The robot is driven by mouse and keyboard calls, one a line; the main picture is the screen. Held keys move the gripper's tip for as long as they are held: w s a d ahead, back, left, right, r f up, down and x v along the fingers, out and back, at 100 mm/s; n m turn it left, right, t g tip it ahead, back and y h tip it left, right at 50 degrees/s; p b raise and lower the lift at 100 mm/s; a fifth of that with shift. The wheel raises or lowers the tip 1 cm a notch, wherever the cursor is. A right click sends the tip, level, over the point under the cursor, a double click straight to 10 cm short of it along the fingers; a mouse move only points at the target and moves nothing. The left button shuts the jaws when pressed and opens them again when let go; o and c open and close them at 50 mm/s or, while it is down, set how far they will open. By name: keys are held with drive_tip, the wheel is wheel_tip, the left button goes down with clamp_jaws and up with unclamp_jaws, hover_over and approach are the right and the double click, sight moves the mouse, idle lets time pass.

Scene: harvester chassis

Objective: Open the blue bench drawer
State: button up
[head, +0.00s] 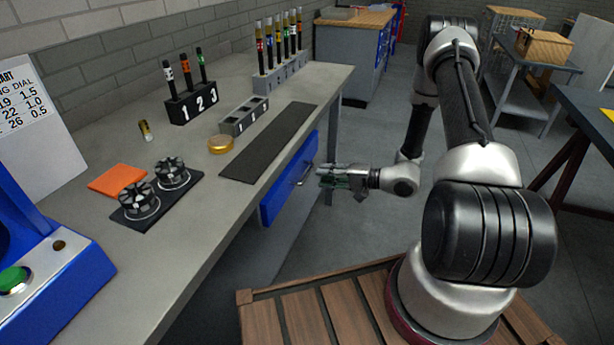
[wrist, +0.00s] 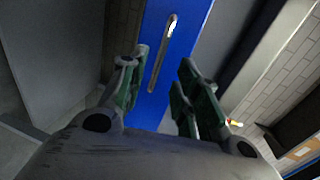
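The blue bench drawer (head: 289,178) sits under the front edge of the grey workbench, with a metal bar handle (head: 304,172) on its face. The drawer looks shut. In the wrist view the blue drawer front (wrist: 184,62) runs up the middle, and the handle (wrist: 163,52) lies ahead, between the lines of the two fingers. My gripper (head: 326,176) is just in front of the handle, pointing at it. In the wrist view my gripper (wrist: 160,88) has its green-padded fingers spread apart with nothing between the pads that I can make out. Contact with the handle cannot be told.
The workbench top (head: 190,215) holds a black numbered block (head: 193,106), an orange cloth (head: 118,180), a black mat (head: 270,143) and dial parts (head: 140,202). A dark table (head: 590,115) stands at the right. Floor in front of the drawer is clear.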

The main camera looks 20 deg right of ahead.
sight(307, 173)
drive_tip(key=x, duration=0.7)
clamp_jaws()
